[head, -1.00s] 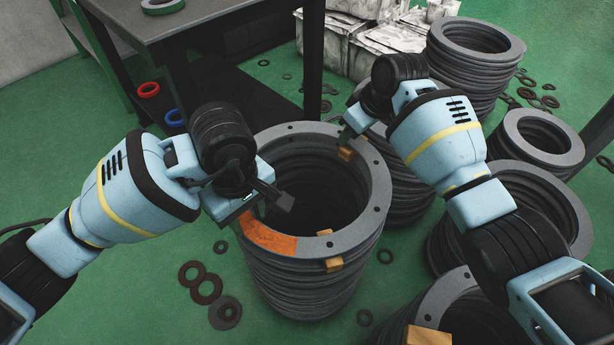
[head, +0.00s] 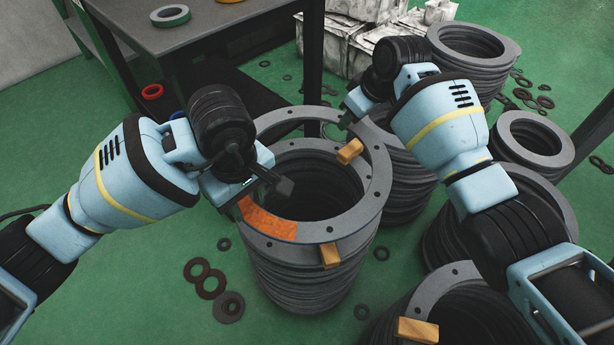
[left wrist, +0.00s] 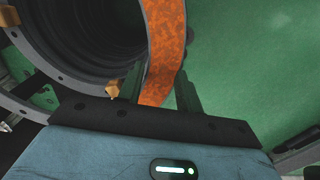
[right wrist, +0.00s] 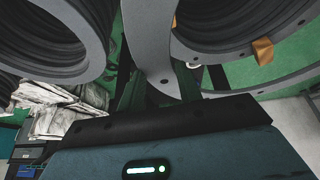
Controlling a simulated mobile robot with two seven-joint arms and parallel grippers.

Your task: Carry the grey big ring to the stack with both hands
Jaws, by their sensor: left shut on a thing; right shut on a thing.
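The grey big ring (head: 366,210), with a rusty orange patch on its near left, is held roughly level just above a tall stack of grey rings (head: 305,285). My left gripper (head: 262,190) is shut on its left side, beside the orange patch, which also shows in the left wrist view (left wrist: 163,60). My right gripper (head: 350,115) is shut on its far right rim; the ring also shows in the right wrist view (right wrist: 150,40). Wooden blocks (head: 330,255) sit on the stack below the ring. The fingertips are partly hidden.
Another stack (head: 430,310) at the front right carries a wooden block (head: 417,330). More ring stacks (head: 470,45) stand to the right. A dark table (head: 210,30) stands behind at left. Small washers (head: 228,306) lie on the green floor.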

